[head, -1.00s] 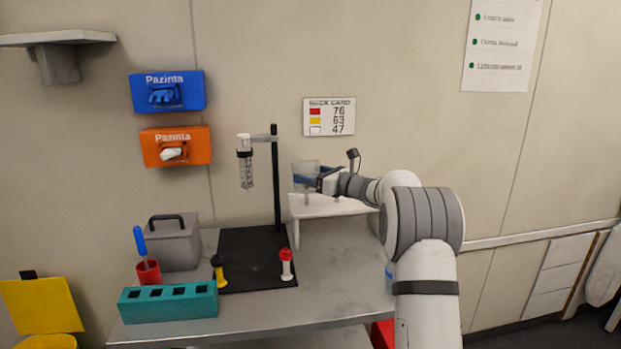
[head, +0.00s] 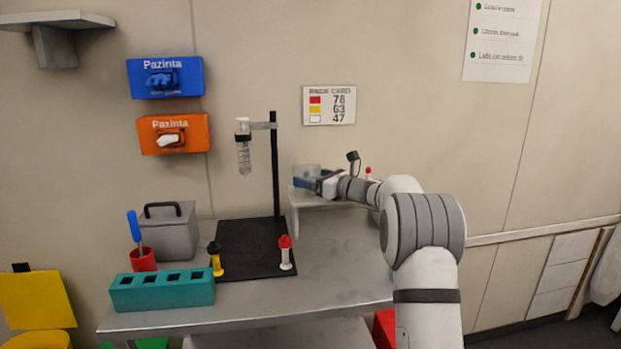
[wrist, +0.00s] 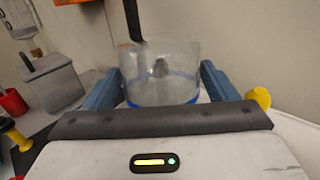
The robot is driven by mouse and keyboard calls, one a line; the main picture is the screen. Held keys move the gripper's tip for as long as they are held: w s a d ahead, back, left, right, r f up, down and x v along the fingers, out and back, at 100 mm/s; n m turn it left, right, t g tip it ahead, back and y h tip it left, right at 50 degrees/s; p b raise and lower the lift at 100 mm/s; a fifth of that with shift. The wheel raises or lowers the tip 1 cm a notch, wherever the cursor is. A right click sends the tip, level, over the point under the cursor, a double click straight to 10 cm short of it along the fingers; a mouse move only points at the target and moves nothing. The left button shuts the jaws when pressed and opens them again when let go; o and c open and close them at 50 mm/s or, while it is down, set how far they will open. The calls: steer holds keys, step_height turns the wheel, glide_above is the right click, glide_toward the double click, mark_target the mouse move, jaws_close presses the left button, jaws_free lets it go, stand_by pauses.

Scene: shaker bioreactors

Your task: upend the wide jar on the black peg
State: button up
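The wide jar (wrist: 163,80) is clear glass with a blue band near its lower edge. In the head view, the jar (head: 307,172) and my gripper (head: 306,182) are over the left part of a white stand (head: 318,200). A dark knob-like shape (wrist: 160,68) shows through the glass; I cannot tell whether it is the black peg, or inside or behind the jar.
A black pole stand (head: 275,170) holding a clear tube (head: 243,155) is left of the jar. A red knob (head: 368,172) shows behind my arm, and a yellow knob (wrist: 260,97) beside the right finger. A teal rack (head: 163,291) is at front left.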

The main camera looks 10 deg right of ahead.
steer(key=o, duration=0.4)
steer(key=shift+r, duration=0.1)
steer(key=s+d+r+m+h+p, duration=0.25)
steer(key=s+m+h, duration=0.35)
steer(key=s+m, duration=0.5)
steer(key=s+d+r+m+h+p, duration=0.3)
steer(key=s+m+h, duration=0.4)
steer(key=m, duration=0.7)
steer(key=s+a+f+m+g+p, duration=0.1)
steer(key=s+a+f+m+g, duration=0.1)
steer(key=s+m, duration=0.4)
steer(key=s+a+f+m+g+y+p, duration=0.1)
steer(key=s+f+m+g, duration=0.4)
steer(key=s, duration=1.1)
steer(key=s+a+f+m+g+p, duration=0.1)
steer(key=s+a+f+m+g, duration=0.3)
steer(key=s+m, duration=0.4)
steer(key=shift+s+a, duration=0.1)
steer(key=shift+s, duration=1.95)
